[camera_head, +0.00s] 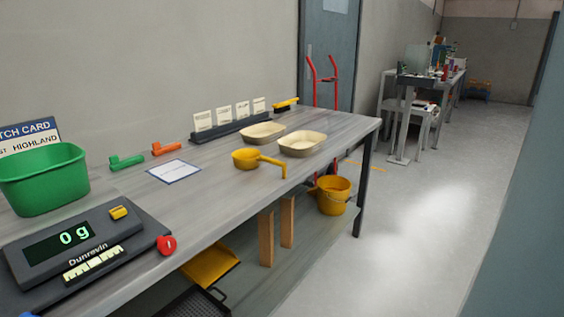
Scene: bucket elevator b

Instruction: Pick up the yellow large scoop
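The yellow large scoop (246,158) lies on the grey workbench (215,205), near the middle of its length. Its round bowl is at the left. Its handle (274,163) points right toward the bench's front edge, and its end bends down there. Nothing is touching the scoop that I can see. Neither of my grippers shows in the head view.
Two cream trays (302,143) stand just behind the scoop. A card (173,171), green and orange small scoops (165,148), a green tub (45,181) and a scale (78,246) are to its left. A yellow bucket (332,196) stands below.

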